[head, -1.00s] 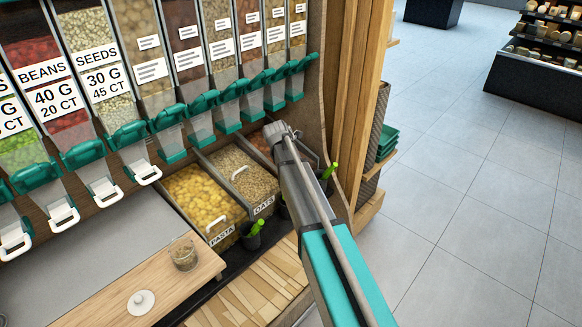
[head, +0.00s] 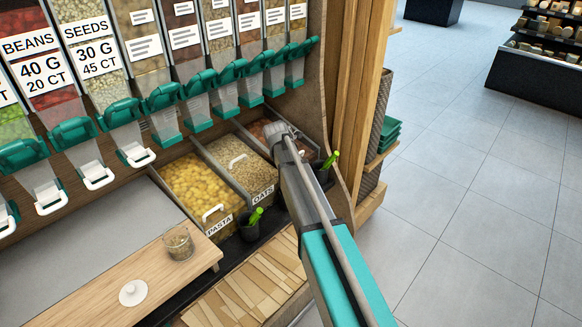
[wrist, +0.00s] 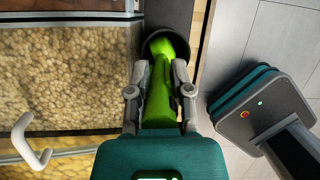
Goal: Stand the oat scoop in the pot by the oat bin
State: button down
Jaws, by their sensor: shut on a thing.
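My gripper (wrist: 161,75) is shut on the bright green oat scoop (wrist: 160,105) in the wrist view. The scoop's far end overlaps the mouth of a dark round pot (wrist: 150,41). It looks to be in or just over the mouth; I cannot tell how deep. The oat bin (wrist: 65,70), full of pale flakes, lies just left of my gripper. In the head view the oat bin (head: 264,196) carries an OATS label. My arm hides the gripper, the held scoop and this pot there.
A pasta bin (head: 218,228) stands left of the oats, with a dark pot (head: 248,232) holding a green-handled scoop before it. Another such pot (head: 323,172) stands right of my arm. A glass jar (head: 178,243) stands on a wooden board (head: 90,300). Dispensers hang above the bins.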

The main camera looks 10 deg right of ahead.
jog(key=shift+f+b, duration=0.7)
jog(key=shift+f, duration=0.25)
jog(key=shift+c, duration=2.2)
grip_release()
jog(key=o, duration=0.4)
jog(key=shift+o, duration=0.2)
jog(key=shift+r, duration=0.1)
jog(key=shift+r+p, duration=3.4)
jog(key=shift+p, duration=0.05)
